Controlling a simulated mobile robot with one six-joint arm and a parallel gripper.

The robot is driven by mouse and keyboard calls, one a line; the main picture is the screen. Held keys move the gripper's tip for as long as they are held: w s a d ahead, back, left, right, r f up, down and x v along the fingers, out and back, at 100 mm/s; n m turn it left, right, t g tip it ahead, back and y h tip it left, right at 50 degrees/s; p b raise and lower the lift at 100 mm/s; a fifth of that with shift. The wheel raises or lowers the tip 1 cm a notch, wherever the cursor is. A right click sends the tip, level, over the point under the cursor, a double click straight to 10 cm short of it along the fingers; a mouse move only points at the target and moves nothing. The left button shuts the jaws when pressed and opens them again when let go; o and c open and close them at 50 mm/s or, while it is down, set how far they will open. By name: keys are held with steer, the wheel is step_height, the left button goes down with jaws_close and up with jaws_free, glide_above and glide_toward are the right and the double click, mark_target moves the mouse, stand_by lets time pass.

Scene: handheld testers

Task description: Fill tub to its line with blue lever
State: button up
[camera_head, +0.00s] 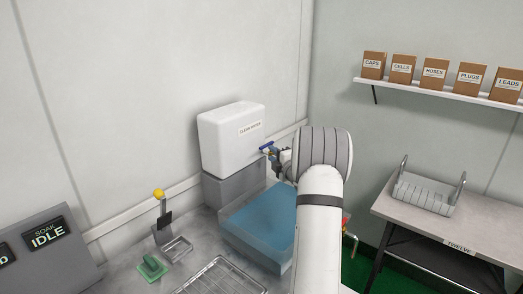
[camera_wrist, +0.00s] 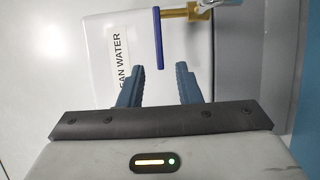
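The blue lever (camera_wrist: 158,38) sits on a brass tap (camera_wrist: 185,13) of the white tank marked "CLEAN WATER" (camera_head: 232,138). In the head view the lever (camera_head: 266,146) is at the tank's right side. In the wrist view my gripper (camera_wrist: 159,70) is open, with the lever's near end about level with and between its fingertips; I see no finger touching it. In the head view my gripper (camera_head: 278,154) is partly hidden by my arm. The clear tub (camera_head: 240,246) below holds something blue, perhaps water. My arm hides its right part; I cannot make out its line.
A red-handled tap (camera_head: 346,223) shows right of my arm. A side table (camera_head: 400,208) bears a metal basket (camera_head: 426,194). Labelled boxes stand on a wall shelf (camera_head: 425,90).

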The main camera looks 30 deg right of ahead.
mark_target(264, 148)
steer(key=w+p, duration=0.1)
steer(key=w, duration=0.6)
steer(key=shift+w+d, duration=0.15)
steer(key=shift+w, duration=0.05)
steer(key=shift+c, duration=0.5)
jaws_close()
